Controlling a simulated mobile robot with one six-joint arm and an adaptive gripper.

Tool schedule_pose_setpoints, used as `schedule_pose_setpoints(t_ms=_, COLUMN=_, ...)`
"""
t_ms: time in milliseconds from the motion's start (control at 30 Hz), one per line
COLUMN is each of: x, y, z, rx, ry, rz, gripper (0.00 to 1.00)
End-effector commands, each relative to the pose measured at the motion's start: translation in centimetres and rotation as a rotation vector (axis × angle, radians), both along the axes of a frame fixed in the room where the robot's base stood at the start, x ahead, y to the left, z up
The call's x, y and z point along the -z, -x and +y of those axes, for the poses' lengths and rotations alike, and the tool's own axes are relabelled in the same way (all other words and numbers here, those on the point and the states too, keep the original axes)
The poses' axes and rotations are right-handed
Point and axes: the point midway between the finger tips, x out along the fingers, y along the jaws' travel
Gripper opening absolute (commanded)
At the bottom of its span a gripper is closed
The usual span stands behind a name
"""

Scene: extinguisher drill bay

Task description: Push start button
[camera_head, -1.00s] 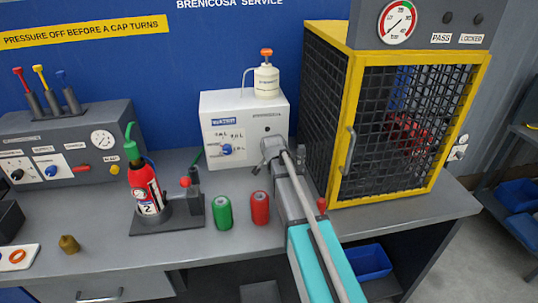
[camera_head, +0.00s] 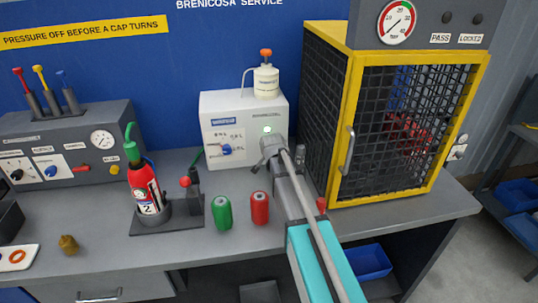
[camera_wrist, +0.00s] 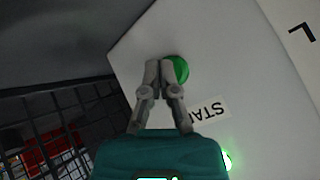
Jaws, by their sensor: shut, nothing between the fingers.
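The start button is a round green button (camera_wrist: 181,69) on the pale panel in the wrist view, beside a label (camera_wrist: 209,110) on which "STA" shows upside down. My gripper (camera_wrist: 161,66) is shut and empty, its fingertips at the button and covering its left part. I cannot tell whether they press it. In the head view my gripper (camera_head: 266,155) is at the lower right of the front of the white machine (camera_head: 245,108), hiding the button. A small lamp (camera_head: 267,129) above it is lit; a green glow (camera_wrist: 227,160) shows in the wrist view.
A yellow-framed mesh cage (camera_head: 345,120) stands close right of my arm. A green can (camera_head: 222,212) and a red can (camera_head: 260,208) stand left of it. A red extinguisher (camera_head: 147,190) sits on a stand further left.

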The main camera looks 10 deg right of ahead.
Motion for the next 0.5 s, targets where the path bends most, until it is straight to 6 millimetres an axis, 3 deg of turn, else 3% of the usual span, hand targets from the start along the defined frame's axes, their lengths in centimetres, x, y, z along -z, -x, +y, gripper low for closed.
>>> schedule_pose_setpoints(t_ms=500, x=-0.03, y=0.23, z=-0.02, rx=-0.001, ry=0.001, rz=-0.006, gripper=0.0)
